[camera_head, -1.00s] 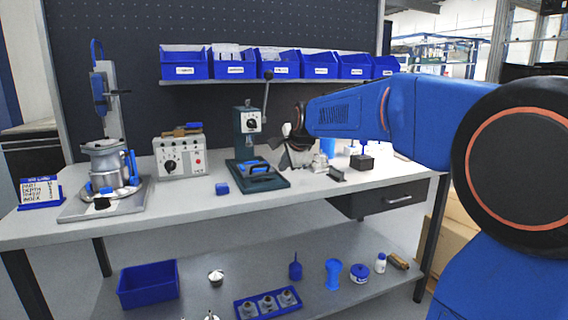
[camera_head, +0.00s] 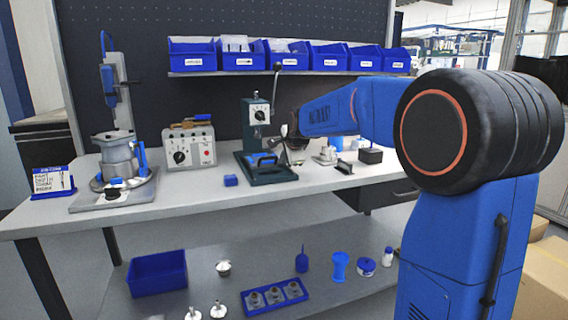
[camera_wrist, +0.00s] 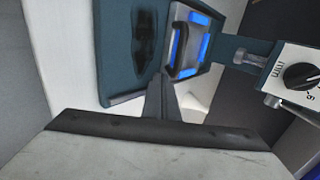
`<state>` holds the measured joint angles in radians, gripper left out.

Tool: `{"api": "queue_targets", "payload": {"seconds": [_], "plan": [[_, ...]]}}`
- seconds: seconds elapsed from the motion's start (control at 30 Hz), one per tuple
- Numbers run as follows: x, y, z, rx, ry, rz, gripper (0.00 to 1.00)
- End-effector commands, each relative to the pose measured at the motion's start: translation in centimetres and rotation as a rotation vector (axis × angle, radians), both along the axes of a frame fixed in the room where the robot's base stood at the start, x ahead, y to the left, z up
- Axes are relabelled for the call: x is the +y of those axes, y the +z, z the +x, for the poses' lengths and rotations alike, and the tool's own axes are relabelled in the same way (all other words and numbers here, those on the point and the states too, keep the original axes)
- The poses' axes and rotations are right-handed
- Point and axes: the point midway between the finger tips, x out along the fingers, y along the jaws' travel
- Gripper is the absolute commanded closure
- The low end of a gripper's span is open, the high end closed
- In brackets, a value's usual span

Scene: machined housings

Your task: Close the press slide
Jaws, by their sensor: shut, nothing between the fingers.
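The press (camera_head: 257,112) is dark teal, with a white dial and an upright lever, and stands on the bench. Its slide (camera_head: 262,158), with a blue grip, lies on the base plate (camera_head: 268,179) in front of the column. In the wrist view the slide (camera_wrist: 187,47) is a grey-framed piece with blue strips, left of a bar leading to the dial housing (camera_wrist: 300,76). My gripper (camera_head: 286,158) is at the slide's right side. In the wrist view my gripper (camera_wrist: 160,82) is shut and empty, its tips close to the slide's near edge; contact cannot be told.
A control box (camera_head: 189,148) and a silver fixture (camera_head: 122,158) stand to the left. A small blue block (camera_head: 231,181) lies by the press. A dark block (camera_head: 370,156) and small parts are to the right. Blue bins (camera_head: 243,54) line the shelf above.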

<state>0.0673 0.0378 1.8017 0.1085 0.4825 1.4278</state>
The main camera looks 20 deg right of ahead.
Motion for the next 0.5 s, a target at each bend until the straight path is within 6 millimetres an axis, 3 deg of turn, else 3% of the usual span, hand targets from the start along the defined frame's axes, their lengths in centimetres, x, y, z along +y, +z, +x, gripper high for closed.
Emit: {"api": "queue_targets", "payload": {"seconds": [0.27,0.5], "plan": [[0.0,0.0,0.7,0.000,0.000,0.000,1.00],[0.0,-0.1,4.7,0.001,0.001,-0.001,1.00]]}}
